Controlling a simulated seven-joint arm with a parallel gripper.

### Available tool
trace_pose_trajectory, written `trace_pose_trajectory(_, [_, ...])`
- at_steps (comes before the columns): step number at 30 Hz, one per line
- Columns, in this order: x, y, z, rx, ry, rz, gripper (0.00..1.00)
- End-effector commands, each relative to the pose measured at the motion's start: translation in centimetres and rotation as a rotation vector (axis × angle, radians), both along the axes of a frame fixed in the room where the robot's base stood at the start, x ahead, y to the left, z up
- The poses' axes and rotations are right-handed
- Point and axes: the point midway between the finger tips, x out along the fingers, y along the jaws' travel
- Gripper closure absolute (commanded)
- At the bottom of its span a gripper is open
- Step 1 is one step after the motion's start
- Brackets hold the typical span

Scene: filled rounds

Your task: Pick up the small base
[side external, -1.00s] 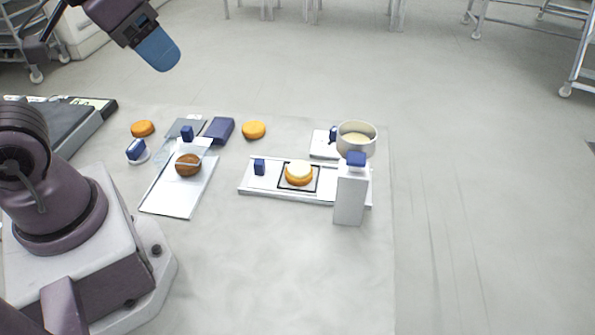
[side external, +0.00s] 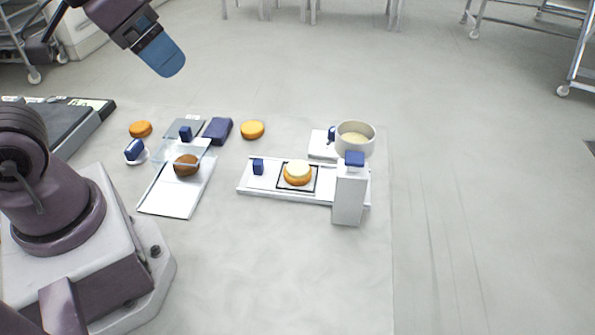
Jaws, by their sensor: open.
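Two loose orange-brown rounds lie flat on the pale table: one at the far left (side external: 140,129) and one at the back middle (side external: 252,130). The left one looks slightly smaller, but I cannot tell surely which is the small base. Another orange round (side external: 297,180) with a cream top (side external: 297,170) sits in a dark square frame on a white board. A darker brown round (side external: 186,166) stands on a white tray, partly behind a clear panel. My gripper (side external: 166,62), with a blue end, is open, high at the upper left, apart from all the rounds. Its fingers are hard to make out.
A white block with a blue top (side external: 348,195) stands in front of a bowl of pale filling (side external: 355,139). A dark blue block (side external: 217,131) lies between the loose rounds. The white tray (side external: 172,200) has a raised clear panel (side external: 180,151). The front table is clear.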

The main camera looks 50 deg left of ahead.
Motion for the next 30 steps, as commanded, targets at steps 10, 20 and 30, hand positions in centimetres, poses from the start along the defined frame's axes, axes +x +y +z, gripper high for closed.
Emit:
trace_pose_trajectory(10, [7.9, -3.8, -7.1, 0.101, -0.016, -0.457, 0.22])
trace_pose_trajectory(20, [12.7, -6.0, -18.8, 0.5, -0.038, -0.931, 0.22])
trace_pose_trajectory(30, [13.5, -3.5, -28.2, 1.247, 0.045, -1.489, 0.22])
